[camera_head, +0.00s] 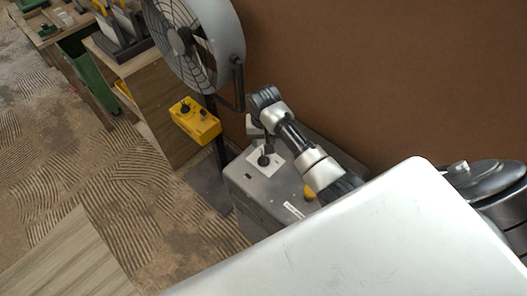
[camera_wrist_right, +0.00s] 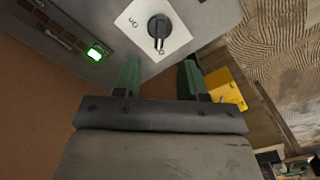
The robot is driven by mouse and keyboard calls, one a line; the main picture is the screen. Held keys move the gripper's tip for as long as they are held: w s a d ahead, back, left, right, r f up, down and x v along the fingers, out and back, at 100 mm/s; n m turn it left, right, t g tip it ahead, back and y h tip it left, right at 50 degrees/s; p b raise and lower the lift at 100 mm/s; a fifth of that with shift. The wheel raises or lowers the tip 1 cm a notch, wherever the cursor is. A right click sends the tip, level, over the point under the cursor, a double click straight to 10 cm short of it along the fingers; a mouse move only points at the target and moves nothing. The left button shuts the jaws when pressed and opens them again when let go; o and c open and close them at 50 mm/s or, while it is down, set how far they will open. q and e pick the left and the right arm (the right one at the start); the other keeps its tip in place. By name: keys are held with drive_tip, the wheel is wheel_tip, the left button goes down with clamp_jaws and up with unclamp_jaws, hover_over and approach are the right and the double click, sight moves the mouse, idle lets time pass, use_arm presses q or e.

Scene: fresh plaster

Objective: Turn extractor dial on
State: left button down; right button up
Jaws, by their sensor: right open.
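The extractor dial (camera_head: 264,160) is a black knob on a white plate on top of a grey box (camera_head: 238,178). In the right wrist view the dial (camera_wrist_right: 158,27) has a pointer bar aimed down toward a mark at the plate's lower edge; another mark is at its upper left. My right gripper (camera_head: 257,138) is beside the dial in the head view. In the right wrist view its green fingers (camera_wrist_right: 158,75) are apart and empty, with the dial beyond the gap between them, not gripped. My left gripper is not in view.
A green light (camera_wrist_right: 95,53) is lit on the grey box's panel. A large fan (camera_head: 190,42) and a yellow control box (camera_head: 195,120) stand left of the box. A brown wall (camera_head: 350,70) is close behind. A white surface (camera_head: 380,235) fills the front right.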

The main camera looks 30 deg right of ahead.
sight(264, 158)
wheel_tip(264, 158, down, 10)
drive_tip(key=shift+s+r, duration=0.1)
drive_tip(key=shift+r, duration=0.1)
clamp_jaws()
